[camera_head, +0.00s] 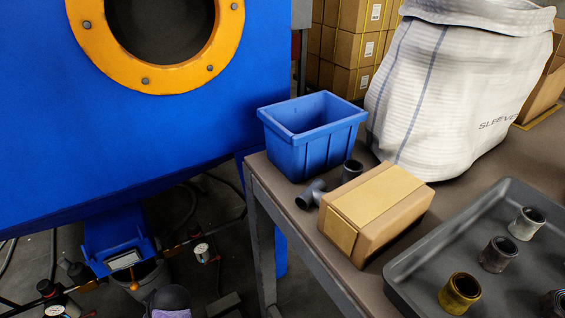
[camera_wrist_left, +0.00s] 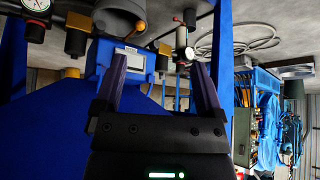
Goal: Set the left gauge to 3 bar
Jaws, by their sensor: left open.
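Two small white-faced gauges show low on the blue machine in the head view. The left gauge (camera_head: 55,311) is cut near the bottom edge, and the other gauge (camera_head: 201,250) hangs to its right. Their readings are too small to tell. In the left wrist view a white dial gauge (camera_wrist_left: 36,5) with a needle sits at the top left; I cannot tell which of the two it is. My left gripper (camera_wrist_left: 158,68) is open and empty, its purple fingers apart below a small display box (camera_wrist_left: 129,60). Its dark end (camera_head: 168,302) shows at the head view's bottom edge.
The blue machine (camera_head: 140,140) with an orange ring fills the left. A bench at right holds a blue bin (camera_head: 312,140), a carton (camera_head: 375,210), a white sack (camera_head: 450,90) and a grey tray (camera_head: 410,272) of pipe pieces. Pipes and hoses crowd the gauges.

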